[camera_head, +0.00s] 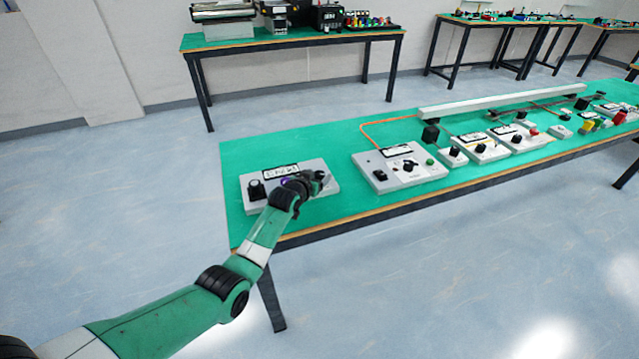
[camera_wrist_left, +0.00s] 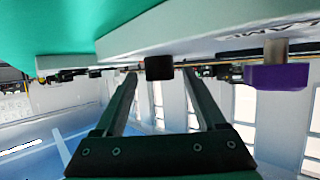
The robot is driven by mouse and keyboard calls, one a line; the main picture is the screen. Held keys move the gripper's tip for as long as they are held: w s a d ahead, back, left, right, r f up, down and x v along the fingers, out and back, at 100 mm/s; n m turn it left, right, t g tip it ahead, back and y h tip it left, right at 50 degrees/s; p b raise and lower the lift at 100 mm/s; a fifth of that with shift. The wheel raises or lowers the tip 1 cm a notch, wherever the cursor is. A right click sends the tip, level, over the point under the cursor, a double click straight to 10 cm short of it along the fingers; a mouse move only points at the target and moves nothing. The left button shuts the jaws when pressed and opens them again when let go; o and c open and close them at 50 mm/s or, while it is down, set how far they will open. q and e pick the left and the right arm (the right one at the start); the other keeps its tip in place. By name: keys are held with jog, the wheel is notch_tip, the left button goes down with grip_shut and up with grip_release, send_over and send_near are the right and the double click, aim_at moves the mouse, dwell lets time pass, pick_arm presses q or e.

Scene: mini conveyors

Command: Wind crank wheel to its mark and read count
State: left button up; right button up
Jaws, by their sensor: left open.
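A grey control box (camera_head: 328,196) sits on the near left end of the green table, with a black knob (camera_head: 256,190) on its left and a label plate (camera_head: 281,171) at its back. My left gripper (camera_head: 317,181) is over the box's right half and partly hides it. In the left wrist view, the gripper (camera_wrist_left: 159,80) is open and empty. A black knob (camera_wrist_left: 159,67) shows between its fingertips, and I cannot tell whether they touch it. A purple part on a shaft (camera_wrist_left: 277,77) shows to the right. The count and any mark cannot be read. My right gripper is not in view.
A second grey box (camera_head: 415,178) with knobs and a green button stands to the right. Several more control units and a long white rail (camera_head: 500,103) lie further along the green table (camera_head: 345,217). Bare table lies between the first two boxes. Other tables stand behind.

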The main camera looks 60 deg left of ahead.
pick_arm(q)
jog(key=shift+b+x, duration=0.45)
jog(key=shift+x, duration=0.55)
grip_shut()
